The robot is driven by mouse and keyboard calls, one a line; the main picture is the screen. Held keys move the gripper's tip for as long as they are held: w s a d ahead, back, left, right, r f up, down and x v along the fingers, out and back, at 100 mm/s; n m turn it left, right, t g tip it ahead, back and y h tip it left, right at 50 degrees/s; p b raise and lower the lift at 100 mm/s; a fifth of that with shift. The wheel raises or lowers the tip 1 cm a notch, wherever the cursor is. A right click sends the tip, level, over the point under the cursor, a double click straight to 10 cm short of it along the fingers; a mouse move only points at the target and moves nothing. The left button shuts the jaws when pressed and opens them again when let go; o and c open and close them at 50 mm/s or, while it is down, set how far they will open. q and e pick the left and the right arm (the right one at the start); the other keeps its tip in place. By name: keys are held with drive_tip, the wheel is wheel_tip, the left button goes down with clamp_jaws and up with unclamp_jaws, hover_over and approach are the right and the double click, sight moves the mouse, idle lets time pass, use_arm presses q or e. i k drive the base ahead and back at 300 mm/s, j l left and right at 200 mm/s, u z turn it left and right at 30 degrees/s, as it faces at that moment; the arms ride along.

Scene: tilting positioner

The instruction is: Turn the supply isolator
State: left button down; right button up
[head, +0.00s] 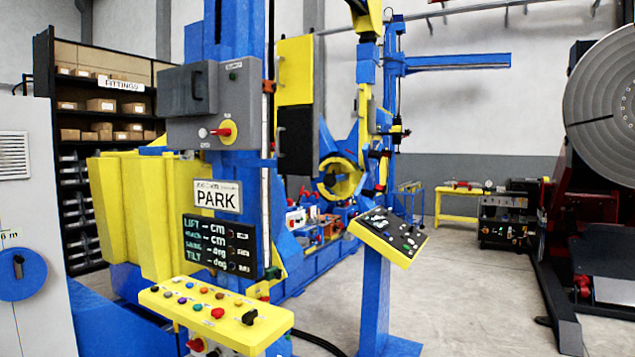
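A grey electrical box (240,103) is mounted on the blue column. On its lower front sits a red rotary handle (221,132) on a yellow round plate (229,133), which looks like the supply isolator. The red handle appears to lie roughly sideways, pointing left; its exact setting is too small to read. A pale round knob or lamp (203,133) is just left of it. Neither of my grippers shows in the head view, and nothing covers the handle.
Below the box are a PARK sign (218,197), a dark readout (219,246) and a yellow button panel (216,316) that juts forward. A second console (389,236) stands on a blue pedestal to the right. Yellow covers (130,215) flank the column's left. Open floor (470,300) lies right.

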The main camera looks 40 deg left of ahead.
sight(225, 132)
drive_tip(key=u, duration=1.65)
drive_tip(key=i+j+z, duration=0.3)
drive_tip(key=i+j, duration=0.2)
drive_tip(key=j, duration=0.25)
drive_tip(key=i+j+z, duration=0.2)
drive_tip(key=j, duration=0.25)
